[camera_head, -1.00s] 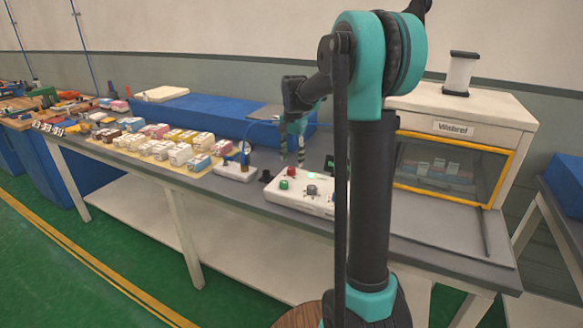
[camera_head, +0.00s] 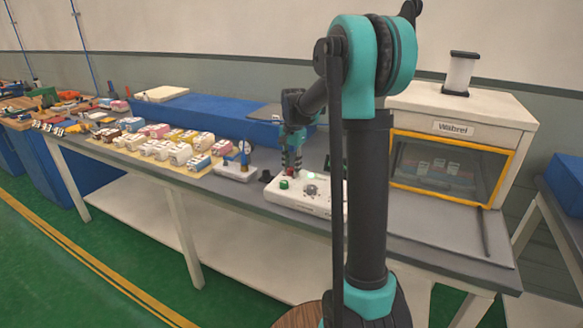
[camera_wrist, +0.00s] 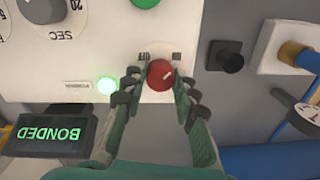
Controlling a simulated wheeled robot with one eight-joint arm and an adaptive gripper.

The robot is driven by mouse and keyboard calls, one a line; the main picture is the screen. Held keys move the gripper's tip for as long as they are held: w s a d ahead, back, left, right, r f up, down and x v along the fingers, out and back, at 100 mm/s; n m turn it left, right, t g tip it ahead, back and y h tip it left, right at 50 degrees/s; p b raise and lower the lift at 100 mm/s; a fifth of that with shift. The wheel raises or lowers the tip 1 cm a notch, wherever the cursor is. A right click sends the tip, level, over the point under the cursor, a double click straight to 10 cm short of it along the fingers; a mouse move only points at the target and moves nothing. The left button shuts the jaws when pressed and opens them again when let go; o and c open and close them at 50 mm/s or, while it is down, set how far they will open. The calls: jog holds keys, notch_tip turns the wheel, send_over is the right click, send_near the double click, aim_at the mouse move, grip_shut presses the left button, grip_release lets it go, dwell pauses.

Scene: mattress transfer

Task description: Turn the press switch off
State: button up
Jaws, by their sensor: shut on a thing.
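The press switch is on a white control box (camera_head: 322,202) on the grey bench. In the wrist view its red knob (camera_wrist: 160,74) sits on the box face between my fingertips. My gripper (camera_wrist: 158,82) is shut on the red knob, one finger on each side. In the head view my gripper (camera_head: 292,165) points down onto the box and mostly hides the knob. A green button (camera_wrist: 146,2) and a lit green lamp (camera_wrist: 107,86) are on the same box. A display (camera_wrist: 45,134) reading "BONDED" stands beside it.
A black knob (camera_wrist: 225,56) and a small white unit with a yellow-and-blue part (camera_wrist: 295,48) are close by. A cabinet labelled "Wabrel" (camera_head: 455,128) stands at the right. Several small blocks (camera_head: 165,145) lie at the left.

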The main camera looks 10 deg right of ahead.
grip_shut()
jog(key=shift+n, duration=0.3)
jog(key=n, duration=0.2)
jog(key=shift+n, duration=0.4)
jog(key=n, duration=0.5)
jog(key=shift+w+n, duration=0.1)
jog(key=shift+n, duration=0.2)
jog(key=n, duration=0.4)
jog(key=shift+n, duration=2.4)
